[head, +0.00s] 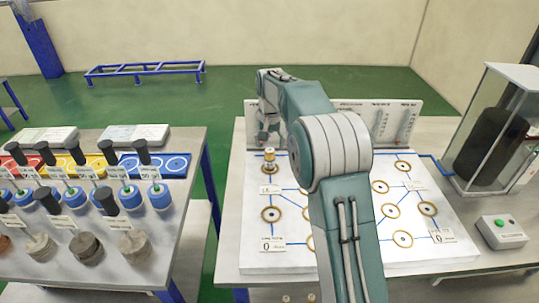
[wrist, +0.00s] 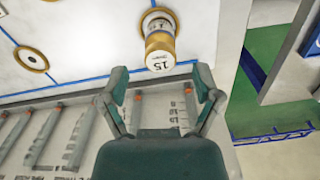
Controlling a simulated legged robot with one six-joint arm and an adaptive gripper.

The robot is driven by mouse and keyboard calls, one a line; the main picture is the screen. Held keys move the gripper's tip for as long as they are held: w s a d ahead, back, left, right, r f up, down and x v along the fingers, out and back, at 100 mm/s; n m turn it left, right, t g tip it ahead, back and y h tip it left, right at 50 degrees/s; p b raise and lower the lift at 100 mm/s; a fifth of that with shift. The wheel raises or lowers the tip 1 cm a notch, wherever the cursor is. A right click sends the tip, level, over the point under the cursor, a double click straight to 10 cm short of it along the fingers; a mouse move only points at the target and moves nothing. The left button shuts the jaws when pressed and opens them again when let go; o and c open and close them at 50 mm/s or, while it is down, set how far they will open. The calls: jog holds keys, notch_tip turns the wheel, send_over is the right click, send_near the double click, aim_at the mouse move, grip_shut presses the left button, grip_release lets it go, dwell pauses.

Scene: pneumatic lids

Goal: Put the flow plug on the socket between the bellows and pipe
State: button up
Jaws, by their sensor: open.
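A gold-banded white plug (head: 269,160) stands upright at the back left of the white board (head: 350,258). In the wrist view the plug (wrist: 160,42) shows a "15" on its end; whether it is the flow plug I cannot tell. My gripper (head: 268,133) is open and empty behind it. In the wrist view the fingers of my gripper (wrist: 162,92) are spread just short of the plug, not touching it. Gold-ringed sockets, such as one at the right (head: 427,208), are joined by blue lines; which lies between bellows and pipe I cannot tell. My arm hides the board's middle.
A black ribbed cylinder, perhaps the bellows (head: 492,143), stands in a clear case at the right. A box with a green button (head: 502,232) is in front of it. Gauges stand on the back panel (head: 380,122). The left table (head: 150,272) holds several handled pieces and weights.

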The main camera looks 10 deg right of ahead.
aim_at(270, 150)
notch_tip(270, 150, up, 6)
jog(key=shift+r, duration=0.1)
jog(key=shift+s+r, duration=0.15)
jog(key=shift+r, duration=0.4)
jog(key=s+r+n+t, duration=0.15)
jog(key=s+r, duration=0.25)
jog(key=s, duration=0.6)
jog(key=s+r+n+t, duration=0.1)
jog(key=s+r+t, duration=0.1)
jog(key=s+r, duration=0.5)
jog(key=s+f+t, duration=0.1)
jog(key=s+f, duration=0.3)
jog(key=s, duration=0.6)
jog(key=s+f+n+t, duration=0.1)
jog(key=s+f, duration=0.4)
jog(key=s, duration=0.6)
jog(key=shift+f, duration=0.2)
jog(key=shift+n, duration=0.25)
